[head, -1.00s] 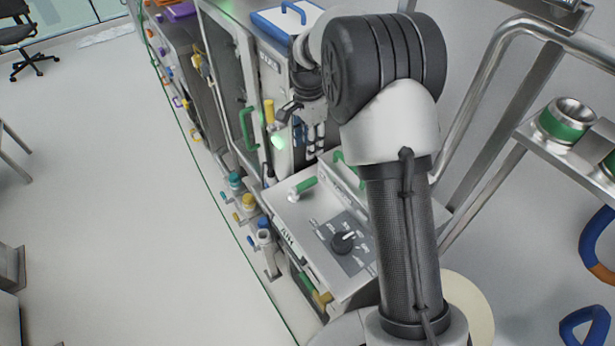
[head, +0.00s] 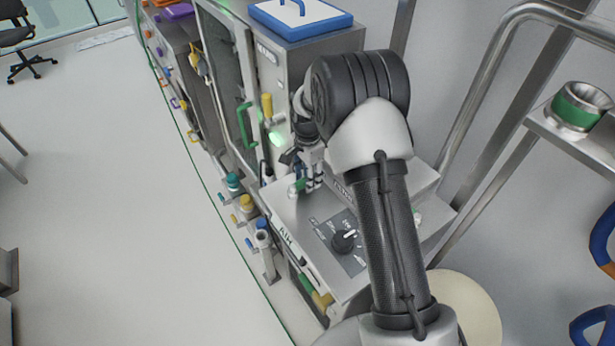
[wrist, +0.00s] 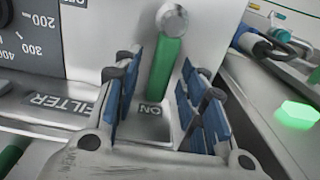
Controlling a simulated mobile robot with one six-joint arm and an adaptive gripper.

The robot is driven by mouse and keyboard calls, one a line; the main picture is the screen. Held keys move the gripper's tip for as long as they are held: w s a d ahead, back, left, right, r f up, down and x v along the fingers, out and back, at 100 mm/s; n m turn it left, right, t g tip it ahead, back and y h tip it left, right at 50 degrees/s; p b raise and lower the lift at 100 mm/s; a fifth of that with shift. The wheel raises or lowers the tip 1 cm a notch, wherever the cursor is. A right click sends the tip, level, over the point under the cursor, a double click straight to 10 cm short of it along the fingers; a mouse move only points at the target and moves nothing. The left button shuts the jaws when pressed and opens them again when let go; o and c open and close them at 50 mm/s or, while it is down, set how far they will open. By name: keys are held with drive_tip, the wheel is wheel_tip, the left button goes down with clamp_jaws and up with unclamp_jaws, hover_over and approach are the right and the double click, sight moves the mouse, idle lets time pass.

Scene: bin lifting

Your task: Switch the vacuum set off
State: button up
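The vacuum set (head: 292,217) is a light metal box with a dark dial (head: 344,241) on its sloped top. Its green lever with a silver round end (head: 293,189) is at the back left of that top. In the wrist view the green lever (wrist: 165,68) lies between the blue finger pads of my gripper (wrist: 162,82), which are apart with gaps on both sides. An ON label (wrist: 153,110) shows beside the lever. In the head view my gripper (head: 312,178) is just above the box top by the lever, partly hidden by my arm.
A tall cabinet with a green handle (head: 246,130) and a blue-edged lid (head: 300,18) stands behind. Several coloured valves (head: 247,204) line the left side. Metal rails (head: 480,90) and a green-banded cup (head: 579,105) are at the right. Open floor lies left.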

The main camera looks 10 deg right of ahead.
clamp_jaws()
idle(0.5)
